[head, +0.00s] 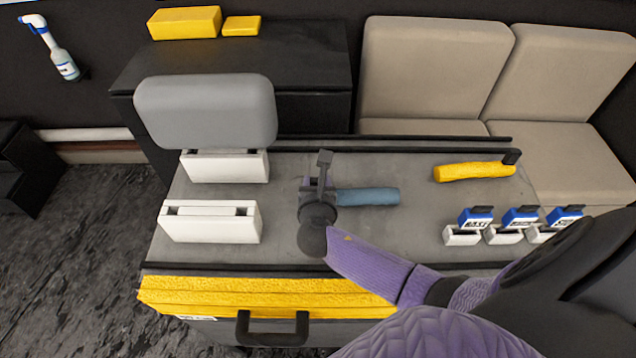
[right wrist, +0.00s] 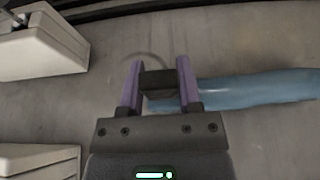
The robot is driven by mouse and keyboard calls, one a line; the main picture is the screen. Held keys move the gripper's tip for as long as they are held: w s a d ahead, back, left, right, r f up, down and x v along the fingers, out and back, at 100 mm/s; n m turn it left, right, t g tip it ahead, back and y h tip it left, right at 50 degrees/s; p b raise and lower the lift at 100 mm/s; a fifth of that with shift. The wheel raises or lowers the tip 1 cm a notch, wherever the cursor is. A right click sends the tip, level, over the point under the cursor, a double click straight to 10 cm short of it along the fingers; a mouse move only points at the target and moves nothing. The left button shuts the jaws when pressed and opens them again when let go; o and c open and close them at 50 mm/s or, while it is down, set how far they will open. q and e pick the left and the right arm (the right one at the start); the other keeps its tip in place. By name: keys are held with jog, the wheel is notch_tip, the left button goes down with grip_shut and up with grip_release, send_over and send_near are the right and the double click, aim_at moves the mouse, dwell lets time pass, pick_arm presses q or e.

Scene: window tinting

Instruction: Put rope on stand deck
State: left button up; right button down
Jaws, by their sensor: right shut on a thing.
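The blue rope (head: 368,196) is a thick, soft-looking roll stretching to the right from my right gripper (head: 318,184), over the grey stand deck (head: 400,225). In the right wrist view the rope (right wrist: 255,90) runs off to the right, and my right gripper's purple fingers (right wrist: 160,85) are shut on a dark block at its left end. The rope is at or very close to the deck; I cannot tell whether it touches. A yellow roll (head: 474,172) with a dark end lies at the deck's right. My left gripper is not in view.
White holders (head: 210,228) stand on the deck's left, the rear one below a grey pad (head: 205,110). A yellow strip (head: 260,295) and black handle (head: 272,328) line the front. The deck's middle is mostly clear.

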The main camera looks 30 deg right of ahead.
jog(key=shift+f, duration=0.1)
jog(key=shift+c, duration=1.4)
grip_release()
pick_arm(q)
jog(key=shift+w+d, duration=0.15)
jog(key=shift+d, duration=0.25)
pick_arm(e)
jog(key=shift+r, duration=0.2)
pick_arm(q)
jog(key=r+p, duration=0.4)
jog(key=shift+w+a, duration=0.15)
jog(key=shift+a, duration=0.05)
pick_arm(e)
jog(key=v, duration=1.2)
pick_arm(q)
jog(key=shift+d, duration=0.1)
